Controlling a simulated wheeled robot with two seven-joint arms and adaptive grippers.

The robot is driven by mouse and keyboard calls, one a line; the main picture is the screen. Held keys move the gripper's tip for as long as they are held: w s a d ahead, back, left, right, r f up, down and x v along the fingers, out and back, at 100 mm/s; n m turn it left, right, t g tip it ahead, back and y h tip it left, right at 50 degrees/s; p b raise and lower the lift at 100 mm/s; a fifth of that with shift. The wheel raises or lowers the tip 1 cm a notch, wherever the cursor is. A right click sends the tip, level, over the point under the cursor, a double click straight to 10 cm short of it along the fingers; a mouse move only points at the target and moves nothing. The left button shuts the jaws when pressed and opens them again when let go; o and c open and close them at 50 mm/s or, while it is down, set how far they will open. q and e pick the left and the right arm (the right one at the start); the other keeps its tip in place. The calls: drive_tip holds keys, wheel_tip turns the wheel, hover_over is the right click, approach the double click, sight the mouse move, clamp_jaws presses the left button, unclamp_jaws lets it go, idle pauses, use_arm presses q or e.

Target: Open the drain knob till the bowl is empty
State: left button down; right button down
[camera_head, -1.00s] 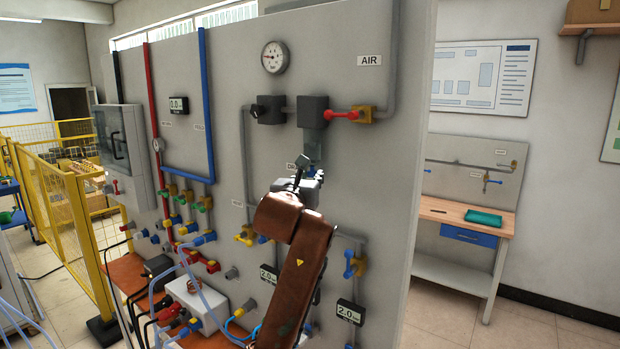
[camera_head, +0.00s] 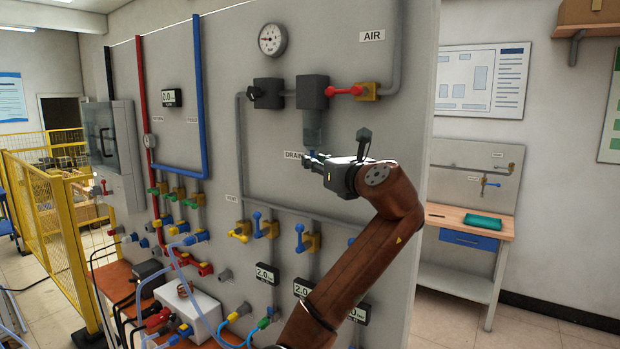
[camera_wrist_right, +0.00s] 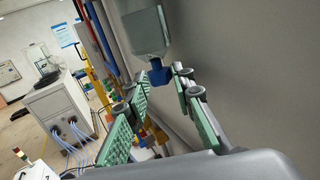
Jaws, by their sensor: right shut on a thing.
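The bowl (camera_head: 313,127) is a grey, see-through cup under the dark filter body on the panel. In the right wrist view the bowl (camera_wrist_right: 146,33) looks pale and translucent; I cannot tell its liquid level. The blue drain knob (camera_head: 312,154) is at its lower end, beside the DRAIN label, mostly hidden by my gripper in the head view. In the right wrist view the knob (camera_wrist_right: 159,73) sits at the fingertips. My right gripper (camera_head: 319,161) reaches in from the right just below the bowl, shut on the knob. My left gripper is not in view.
A red-handled valve (camera_head: 345,91) is right of the filter, and a dark regulator (camera_head: 267,93) left of it. A pressure gauge (camera_head: 272,40) is above. A workbench (camera_head: 465,220) stands behind at right.

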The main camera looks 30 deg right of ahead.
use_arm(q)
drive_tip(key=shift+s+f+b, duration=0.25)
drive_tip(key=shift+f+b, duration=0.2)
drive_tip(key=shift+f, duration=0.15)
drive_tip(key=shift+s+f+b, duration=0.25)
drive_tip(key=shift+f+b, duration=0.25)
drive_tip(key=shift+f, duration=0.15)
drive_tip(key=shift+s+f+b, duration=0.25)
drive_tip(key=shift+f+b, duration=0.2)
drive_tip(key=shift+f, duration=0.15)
use_arm(e)
drive_tip(key=shift+d+f+n+y, duration=0.15)
drive_tip(key=shift+n+y, duration=0.55)
drive_tip(key=shift+y, duration=0.4)
drive_tip(key=shift+d+r+n+y, duration=0.15)
drive_tip(key=shift+n+y, duration=0.55)
drive_tip(key=shift+y, duration=0.4)
drive_tip(key=c, duration=1.7)
unclamp_jaws()
drive_tip(key=shift+o, duration=0.2)
drive_tip(key=s, duration=0.8)
drive_tip(key=shift+d, duration=0.45)
